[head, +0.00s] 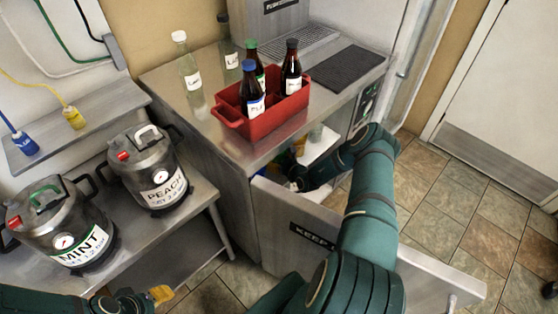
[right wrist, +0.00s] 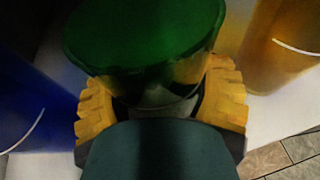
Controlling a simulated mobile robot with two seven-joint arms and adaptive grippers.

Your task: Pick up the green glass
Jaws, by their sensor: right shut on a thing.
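The green glass (right wrist: 145,35) fills the upper middle of the right wrist view. My right gripper (right wrist: 162,95) is shut on it, with a yellow finger pad on each side. In the head view my right gripper (head: 298,183) is down in the open compartment, and the glass is hard to make out there. A blue thing (right wrist: 30,105) stands left of the green glass and an amber one (right wrist: 280,50) stands right of it, both apart from the fingers. My left gripper (head: 155,297) is only partly in view at the lower left, near the shelf.
The compartment's front panel (head: 345,236) stands pulled out below the counter. A red crate (head: 262,120) holds several dark bottles on the counter. The mint bucket (head: 65,225) and peach bucket (head: 148,170) stand at left.

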